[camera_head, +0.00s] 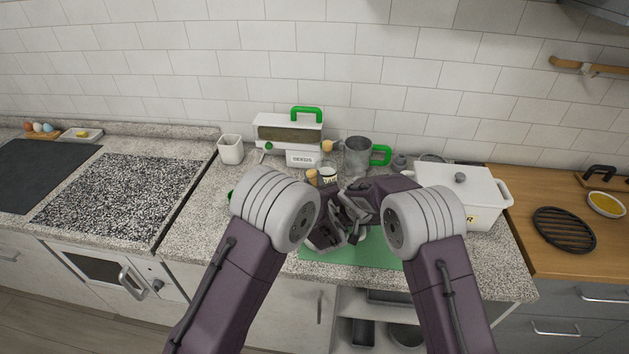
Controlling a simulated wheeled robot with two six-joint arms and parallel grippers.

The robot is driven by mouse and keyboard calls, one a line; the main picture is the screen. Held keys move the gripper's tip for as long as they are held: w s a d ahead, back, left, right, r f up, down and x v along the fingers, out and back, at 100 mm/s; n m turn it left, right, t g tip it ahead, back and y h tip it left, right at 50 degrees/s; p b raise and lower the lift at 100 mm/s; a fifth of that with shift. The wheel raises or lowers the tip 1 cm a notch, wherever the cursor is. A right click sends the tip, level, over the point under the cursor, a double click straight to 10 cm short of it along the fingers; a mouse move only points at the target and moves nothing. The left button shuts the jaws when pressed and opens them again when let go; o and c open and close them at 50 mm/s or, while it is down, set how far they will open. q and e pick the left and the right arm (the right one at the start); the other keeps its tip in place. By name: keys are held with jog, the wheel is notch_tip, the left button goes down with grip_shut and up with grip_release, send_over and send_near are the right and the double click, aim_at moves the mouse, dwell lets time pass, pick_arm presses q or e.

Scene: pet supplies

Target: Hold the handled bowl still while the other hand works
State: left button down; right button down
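My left gripper (335,232) and my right gripper (352,208) are close together over the green mat (340,253) on the counter. Their dark fingers overlap in the view, so I cannot tell whether either is open or shut. I cannot clearly make out the handled bowl. A small pale edge (363,236) shows just right of the grippers, and the rest of whatever it belongs to is hidden by them. A grey metal cup with a green handle (357,155) stands upright behind the grippers, apart from them.
A white dispenser with a green handle (288,134) and a white cup (231,150) stand at the back left. A small jar (327,172) stands just behind the grippers. A white lidded box (467,184) is close on the right. The counter left of my arms is mostly clear.

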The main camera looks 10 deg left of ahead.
jog(key=shift+f, duration=0.15)
pick_arm(q)
notch_tip(320, 180, up, 12)
dwell(0.7)
jog(key=shift+a+r, duration=0.1)
dwell(0.4)
pick_arm(e)
jog(key=c, duration=1.3)
grip_release()
jog(key=shift+d, duration=0.1)
